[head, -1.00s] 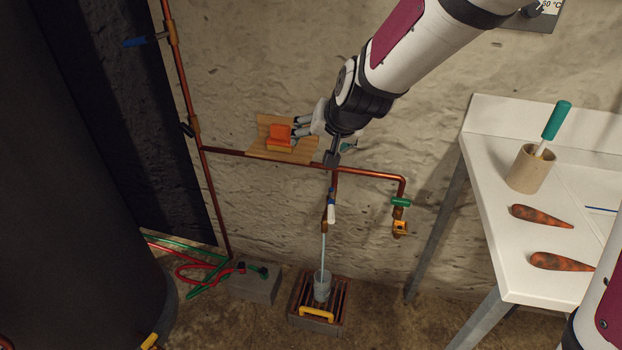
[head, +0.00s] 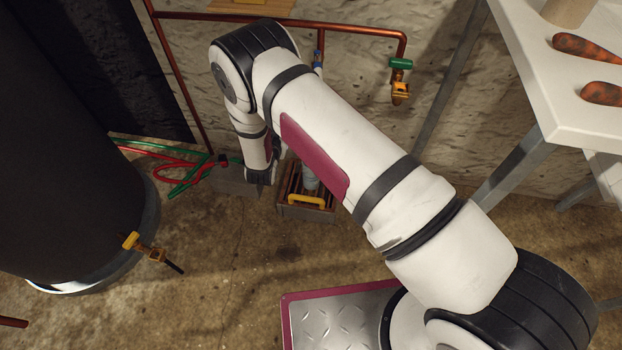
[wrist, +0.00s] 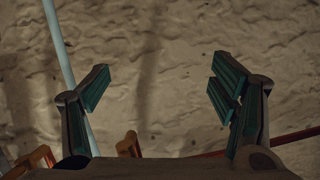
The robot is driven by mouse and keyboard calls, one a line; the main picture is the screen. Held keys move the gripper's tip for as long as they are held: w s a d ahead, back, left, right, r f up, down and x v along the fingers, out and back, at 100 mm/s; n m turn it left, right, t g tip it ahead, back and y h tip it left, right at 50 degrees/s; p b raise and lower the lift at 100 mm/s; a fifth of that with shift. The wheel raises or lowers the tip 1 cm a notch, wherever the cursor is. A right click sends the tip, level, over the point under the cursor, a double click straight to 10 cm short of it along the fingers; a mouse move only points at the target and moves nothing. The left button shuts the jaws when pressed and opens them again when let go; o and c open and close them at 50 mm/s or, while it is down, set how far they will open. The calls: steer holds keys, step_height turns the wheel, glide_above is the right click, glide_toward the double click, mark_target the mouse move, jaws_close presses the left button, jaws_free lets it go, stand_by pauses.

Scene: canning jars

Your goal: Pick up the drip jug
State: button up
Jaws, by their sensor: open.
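The drip jug (head: 311,181), a small grey translucent cup, stands on the slatted crate (head: 292,213) on the floor by the wall. My arm covers part of it in the head view. My gripper (wrist: 160,82) is open and empty in the wrist view, with bare wall behind its fingers. In the head view my wrist hangs down just left of the jug, and the fingers cannot be made out there. I cannot make out the jug in the wrist view.
A grey block (head: 232,181) with red and green hoses (head: 178,172) lies left of the crate. A dark tank (head: 70,160) with a brass tap (head: 143,246) stands at left. A copper pipe (head: 340,29) runs along the wall. A white table (head: 560,100) is at right.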

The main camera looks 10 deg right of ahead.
steer(key=s+d+f+n+t+h+b, duration=0.1)
steer(key=s+d+f+t+b, duration=0.15)
steer(key=s+f, duration=0.55)
steer(key=s+d+f+n+t+h+b, duration=0.1)
steer(key=s+d+f+b, duration=0.25)
steer(key=f, duration=0.85)
steer(key=b+x, duration=0.5)
steer(key=x, duration=0.7)
steer(key=shift+w+d, duration=0.2)
steer(key=shift+w, duration=0.15)
jaws_close()
steer(key=shift+r, duration=0.1)
